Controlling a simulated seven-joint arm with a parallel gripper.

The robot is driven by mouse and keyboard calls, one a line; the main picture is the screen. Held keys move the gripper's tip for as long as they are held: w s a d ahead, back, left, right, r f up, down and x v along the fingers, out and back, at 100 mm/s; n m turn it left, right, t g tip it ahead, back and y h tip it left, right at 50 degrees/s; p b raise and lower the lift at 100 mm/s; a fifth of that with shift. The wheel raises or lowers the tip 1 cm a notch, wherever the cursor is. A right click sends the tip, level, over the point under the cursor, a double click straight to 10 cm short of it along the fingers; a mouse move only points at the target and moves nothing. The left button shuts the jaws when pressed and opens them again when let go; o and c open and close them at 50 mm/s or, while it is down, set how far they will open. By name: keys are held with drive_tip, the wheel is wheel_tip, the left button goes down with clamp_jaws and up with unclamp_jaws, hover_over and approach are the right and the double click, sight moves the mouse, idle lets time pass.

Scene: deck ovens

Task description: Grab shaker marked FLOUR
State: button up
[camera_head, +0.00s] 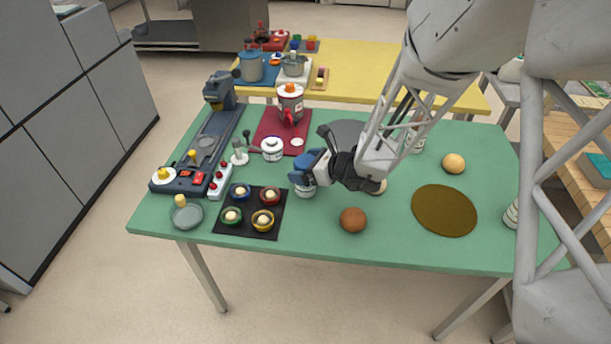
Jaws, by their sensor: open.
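My gripper (322,166) reaches in from the right, low over the middle of the green table. A small white container with a blue upper part (305,190) stands right at its end, partly covered by it. I cannot tell whether they touch. A white shaker-like container with dark marks (416,142) stands at the back right, partly behind my arm. Another white container with dark marks (511,214) stands at the right edge, partly hidden by a grey frame. No label is readable, so I cannot tell which is marked FLOUR.
A black mat (252,227) with several coloured cups lies left of my gripper. A brown ball (353,220) lies in front. A brown round mat (443,209) and a pale ball (453,163) are right. A red tray (268,125) holds a red-and-white appliance (290,102).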

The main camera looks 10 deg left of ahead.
sight(306, 160)
drive_tip(key=shift+c, duration=0.3)
drive_tip(key=c, duration=1.1)
drive_tip(key=shift+c, duration=0.2)
drive_tip(key=shift+r, duration=0.15)
drive_tip(key=shift+r, duration=1.7)
drive_tip(key=s+d, duration=0.3)
drive_tip(key=s, duration=0.4)
drive_tip(key=s+d+r, duration=0.1)
drive_tip(key=s+d, duration=0.2)
drive_tip(key=s, duration=0.4)
drive_tip(key=shift+s+d+r, duration=0.15)
drive_tip(key=shift+s+d, duration=0.1)
drive_tip(key=shift+s, duration=0.05)
